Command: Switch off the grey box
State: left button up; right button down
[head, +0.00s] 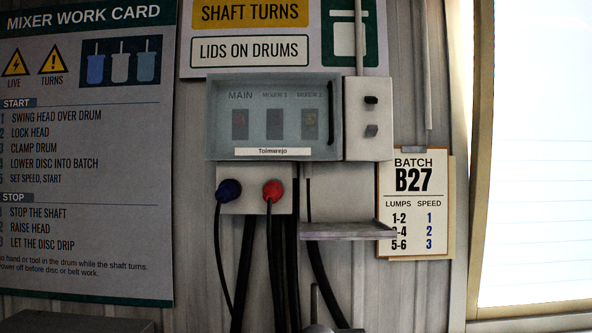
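The grey box (210,120) hangs on the ribbed wall in the upper middle of the head view. A see-through front lies over three switches: the one under MAIN (240,124), a middle one (274,125) and a right one (308,125). Whether each is up or down is too small to tell. A dark upright bar (331,113), like a handle, is at the front's right edge. A white label (272,152) reads Tolmarejo. The front looks closed. Neither of my grippers can be made out in this view.
A pale side box (358,145) with a black knob adjoins on the right. A batch card (425,205) hangs right. An unclear grey shape (320,312) rises at the bottom.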

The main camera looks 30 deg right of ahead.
aim_at(371, 131)
jog(key=l+z, duration=0.1)
jog(key=z, duration=1.25)
jog(key=k+l, duration=0.05)
